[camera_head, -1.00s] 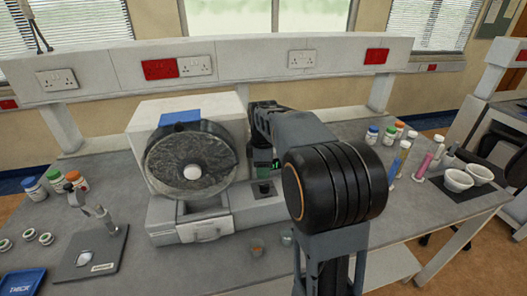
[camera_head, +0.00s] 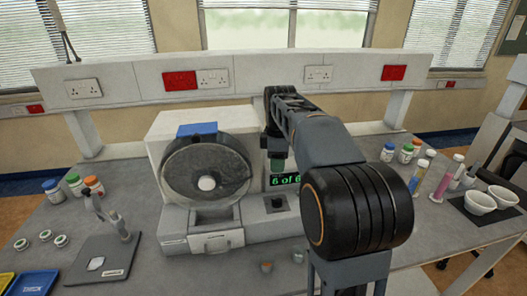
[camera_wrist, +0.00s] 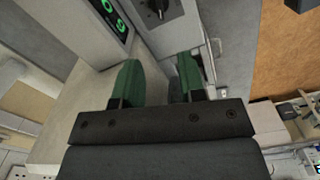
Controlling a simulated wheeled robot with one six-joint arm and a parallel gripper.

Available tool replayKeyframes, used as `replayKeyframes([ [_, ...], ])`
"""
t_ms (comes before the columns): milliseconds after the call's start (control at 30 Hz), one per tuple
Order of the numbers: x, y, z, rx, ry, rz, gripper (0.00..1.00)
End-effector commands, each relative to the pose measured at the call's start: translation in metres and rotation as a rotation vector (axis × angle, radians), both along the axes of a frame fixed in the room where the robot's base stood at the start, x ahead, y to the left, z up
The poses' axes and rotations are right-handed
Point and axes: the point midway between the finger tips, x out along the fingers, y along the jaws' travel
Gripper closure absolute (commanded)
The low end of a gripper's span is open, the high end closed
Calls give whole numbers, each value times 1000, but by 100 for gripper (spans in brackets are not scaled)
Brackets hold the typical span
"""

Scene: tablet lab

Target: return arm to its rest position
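My gripper (camera_wrist: 160,82) shows in the wrist view with two green fingers set apart and nothing between them. In the head view my arm reaches up and away over the bench, and the green fingertips (camera_head: 277,164) show partly in front of the machine's display. The white machine (camera_head: 165,125) has a round dark drum (camera_head: 190,180) with a white hub. Its display (camera_head: 285,180) reads "6 of 6" in green. A dark knob (camera_head: 278,202) sits below the display and also shows in the wrist view (camera_wrist: 158,5). The gripper appears apart from the machine.
Bottles (camera_head: 405,153), tubes (camera_head: 447,180) and white mortars (camera_head: 478,203) stand at the right. A shelf with sockets (camera_head: 240,77) runs along the back.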

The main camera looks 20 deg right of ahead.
Motion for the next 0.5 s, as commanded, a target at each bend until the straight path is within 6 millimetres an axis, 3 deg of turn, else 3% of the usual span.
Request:
replayKeyframes([
  [267,-12,10,0,-4,-27,-74,63],
  [500,-72,50,-16,16,-162,-457,63],
])
